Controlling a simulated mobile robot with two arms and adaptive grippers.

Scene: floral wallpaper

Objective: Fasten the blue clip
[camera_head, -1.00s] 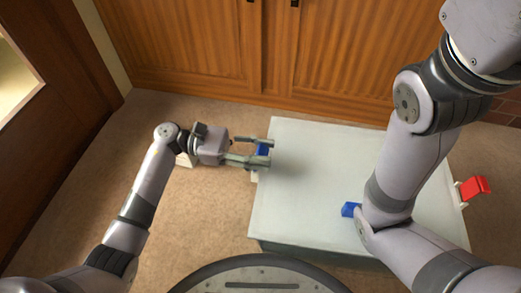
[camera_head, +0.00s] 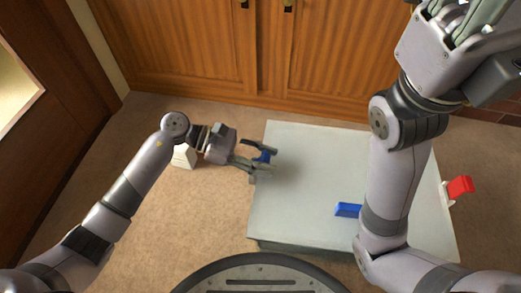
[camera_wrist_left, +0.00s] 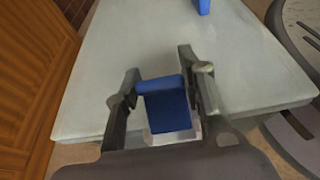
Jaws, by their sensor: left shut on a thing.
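A pale box (camera_head: 300,190) lies on the floor. The blue clip (camera_head: 262,156) is at its left edge, partly hidden by my left gripper (camera_head: 268,158). In the left wrist view the blue clip (camera_wrist_left: 166,108) sits between the two fingers of my left gripper (camera_wrist_left: 165,78), with a white part below it. The left gripper is shut on the blue clip. My right gripper (camera_head: 468,22) is raised at the top right, away from the box and partly cut off by the frame; its finger opening is unclear.
A red clip (camera_head: 460,187) sticks out from the box's right edge. A blue block (camera_head: 348,210) is on the box's top, beside my right arm. A small white object (camera_head: 184,156) is on the floor behind my left arm. Wooden cabinet doors (camera_head: 180,50) stand behind.

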